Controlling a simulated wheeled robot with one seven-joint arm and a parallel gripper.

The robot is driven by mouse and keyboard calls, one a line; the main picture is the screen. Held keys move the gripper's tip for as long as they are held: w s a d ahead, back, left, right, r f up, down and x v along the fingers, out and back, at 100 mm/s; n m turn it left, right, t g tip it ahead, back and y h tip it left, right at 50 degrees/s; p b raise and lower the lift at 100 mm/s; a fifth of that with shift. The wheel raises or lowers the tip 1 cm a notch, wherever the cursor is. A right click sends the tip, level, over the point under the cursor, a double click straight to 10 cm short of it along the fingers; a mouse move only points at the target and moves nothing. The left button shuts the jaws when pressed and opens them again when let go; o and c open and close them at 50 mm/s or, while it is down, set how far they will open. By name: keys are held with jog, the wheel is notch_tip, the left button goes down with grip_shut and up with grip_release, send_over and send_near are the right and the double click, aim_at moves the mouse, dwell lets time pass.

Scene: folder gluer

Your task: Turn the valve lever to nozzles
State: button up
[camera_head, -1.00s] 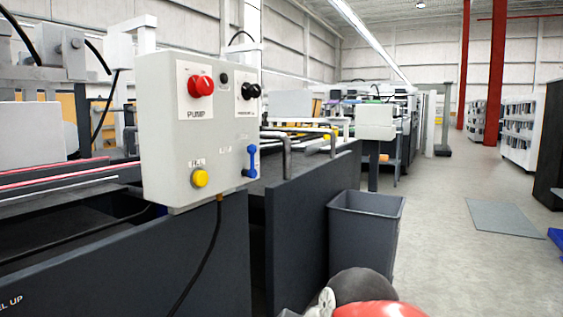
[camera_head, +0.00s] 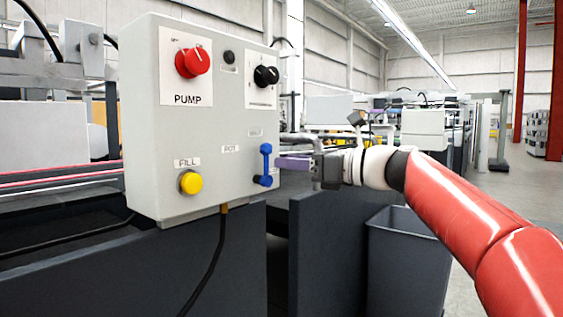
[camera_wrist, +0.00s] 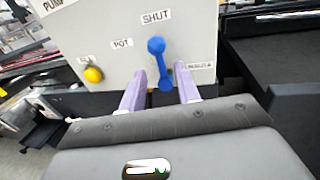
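The blue valve lever (camera_head: 265,165) stands upright on the front of the grey control box (camera_head: 145,130). It also shows in the wrist view (camera_wrist: 157,60), its upper knob under the SHUT label (camera_wrist: 156,17). The POT label (camera_wrist: 122,43) is to its left and the NOZZLES label (camera_wrist: 201,66) to its right. My gripper (camera_head: 279,162) is at the lever's right in the head view. In the wrist view its pale purple fingers (camera_wrist: 161,82) are apart, with the lever's lower end in the gap between them. I cannot tell whether either finger touches the lever.
The box also carries a red PUMP knob (camera_head: 193,62), a black knob (camera_head: 266,76) and a yellow FILL button (camera_head: 190,183). A dark machine panel (camera_head: 320,255) lies below my gripper. A grey bin (camera_head: 405,260) stands on the floor below my arm.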

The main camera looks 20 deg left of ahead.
aim_at(266, 165)
jog(key=shift+w+a, duration=0.25)
jog(key=shift+a, duration=0.9)
jog(key=shift+w+a, duration=0.2)
jog(key=shift+a, duration=0.9)
jog(key=shift+c, duration=0.3)
grip_shut()
